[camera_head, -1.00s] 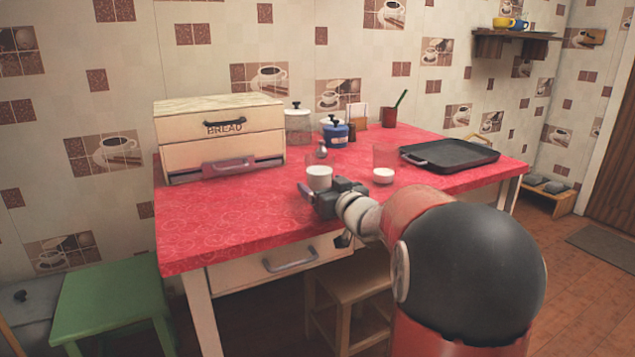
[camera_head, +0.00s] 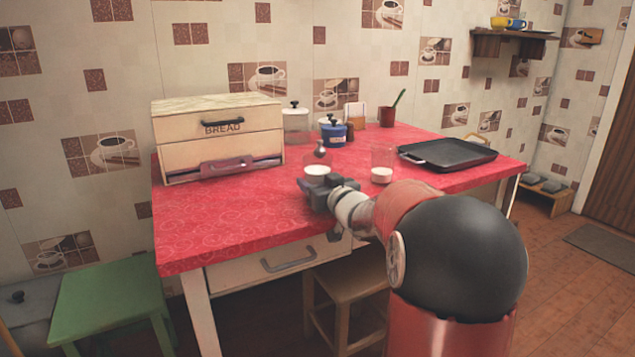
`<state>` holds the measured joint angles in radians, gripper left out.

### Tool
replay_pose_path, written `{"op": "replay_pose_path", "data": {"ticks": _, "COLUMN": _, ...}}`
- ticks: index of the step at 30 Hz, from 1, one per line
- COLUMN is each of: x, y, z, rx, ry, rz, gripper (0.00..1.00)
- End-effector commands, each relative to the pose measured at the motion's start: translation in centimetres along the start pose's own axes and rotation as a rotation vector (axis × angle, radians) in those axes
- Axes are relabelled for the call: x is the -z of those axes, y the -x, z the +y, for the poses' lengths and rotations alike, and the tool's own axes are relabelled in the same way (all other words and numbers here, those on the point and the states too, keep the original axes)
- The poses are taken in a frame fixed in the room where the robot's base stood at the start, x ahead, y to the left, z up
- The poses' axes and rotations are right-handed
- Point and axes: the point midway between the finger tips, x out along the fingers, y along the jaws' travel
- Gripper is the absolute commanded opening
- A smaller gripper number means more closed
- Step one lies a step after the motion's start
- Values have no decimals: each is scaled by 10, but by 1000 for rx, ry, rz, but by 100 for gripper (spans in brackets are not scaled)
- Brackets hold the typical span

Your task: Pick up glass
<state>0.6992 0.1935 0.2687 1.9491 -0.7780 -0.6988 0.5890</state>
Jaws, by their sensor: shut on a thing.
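A clear glass with white contents (camera_head: 317,171) is at my gripper, over the middle of the red table. My gripper (camera_head: 322,188) is shut on this glass. The gripper body hides the glass's lower part, so I cannot tell whether its base touches the table. A second clear glass with white contents (camera_head: 382,174) stands upright on the table to the right, apart from my gripper.
The red-topped table (camera_head: 225,225) has a bread box (camera_head: 218,140) at back left and a black tray (camera_head: 447,153) at right. Jars, including a blue one (camera_head: 334,134), stand behind. A stool (camera_head: 345,285) is below the front edge. The table's front left is clear.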

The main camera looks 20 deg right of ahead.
Motion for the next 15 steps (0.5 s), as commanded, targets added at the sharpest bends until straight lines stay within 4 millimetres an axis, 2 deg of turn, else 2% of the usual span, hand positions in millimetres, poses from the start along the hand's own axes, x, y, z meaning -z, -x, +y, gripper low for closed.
{"op": "replay_pose_path", "data": {"ticks": 15, "x": 11, "y": 8, "z": 0, "rx": 0, "ry": 2, "rz": 3, "gripper": 22}}
